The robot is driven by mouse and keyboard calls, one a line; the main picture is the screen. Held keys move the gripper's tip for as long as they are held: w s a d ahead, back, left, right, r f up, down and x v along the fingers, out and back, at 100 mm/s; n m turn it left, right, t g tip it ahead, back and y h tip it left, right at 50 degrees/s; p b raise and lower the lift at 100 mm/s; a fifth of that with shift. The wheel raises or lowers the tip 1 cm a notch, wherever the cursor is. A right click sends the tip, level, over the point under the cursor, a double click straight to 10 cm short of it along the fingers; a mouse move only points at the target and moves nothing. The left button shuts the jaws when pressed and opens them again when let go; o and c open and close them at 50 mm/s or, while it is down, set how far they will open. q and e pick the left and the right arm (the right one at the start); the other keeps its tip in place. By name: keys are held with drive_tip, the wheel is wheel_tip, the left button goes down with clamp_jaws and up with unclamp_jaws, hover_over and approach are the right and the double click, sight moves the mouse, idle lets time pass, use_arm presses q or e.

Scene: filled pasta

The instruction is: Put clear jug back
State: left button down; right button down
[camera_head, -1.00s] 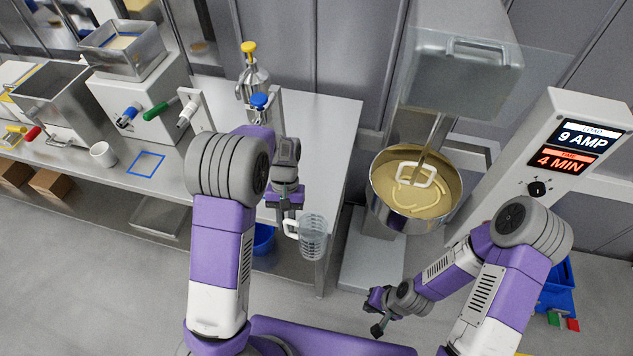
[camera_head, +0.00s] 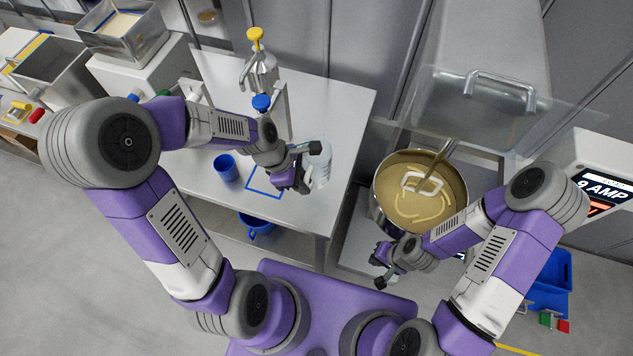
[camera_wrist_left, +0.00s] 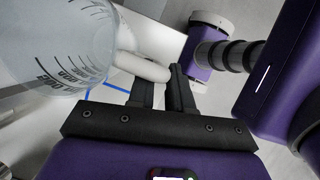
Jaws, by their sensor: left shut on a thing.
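The clear jug (camera_head: 320,168), with dark measuring marks, is held just above the steel table, right of the blue square outline (camera_head: 264,186). My left gripper (camera_head: 303,165) is shut on its pale handle, which shows between the fingers in the left wrist view (camera_wrist_left: 143,67). The jug body (camera_wrist_left: 55,45) fills the upper left of that view, with part of a blue outline (camera_wrist_left: 115,86) beside it. I cannot tell if the jug touches the table. My right gripper (camera_head: 382,268) hangs in front of the mixer bowl; its fingers are too small to read.
A blue cup (camera_head: 226,168) stands left of the outline. The mixer bowl (camera_head: 379,205) with yellow dough is to the right, past the table's edge.

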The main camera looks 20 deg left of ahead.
use_arm(q)
wheel_tip(320, 180, down, 10)
drive_tip(key=b, duration=0.1)
drive_tip(key=shift+r, duration=0.15)
drive_tip(key=c, duration=1)
unclamp_jaws()
drive_tip(key=shift+c, duration=0.2)
drive_tip(key=v, duration=1.2)
drive_tip(key=shift+p, duration=0.45)
